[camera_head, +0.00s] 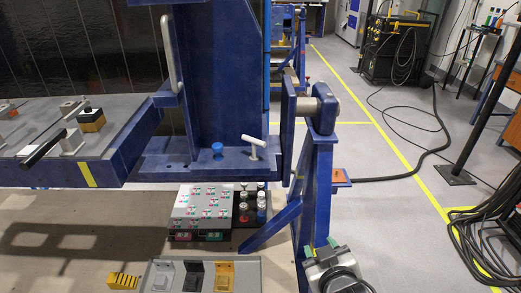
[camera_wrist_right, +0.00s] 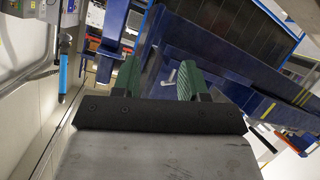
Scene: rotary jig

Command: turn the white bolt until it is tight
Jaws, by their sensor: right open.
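The white bolt (camera_head: 254,144) has a T-shaped head and stands on the blue ledge of the jig, right of a blue knob (camera_head: 217,147). My right gripper (camera_head: 320,246) is at the bottom right of the head view, below and right of the bolt and well apart from it. In the right wrist view its two green fingers (camera_wrist_right: 159,78) are spread with nothing held between them. A small pale piece (camera_wrist_right: 172,75), probably the bolt, shows beyond the fingers. My left gripper is in neither view.
The blue jig frame (camera_head: 313,180) with its pivot stands between my right gripper and the bolt. A grey box with labels (camera_head: 200,205) and a tray (camera_head: 248,266) lie below the ledge. Clear floor (camera_head: 365,215) lies to the right.

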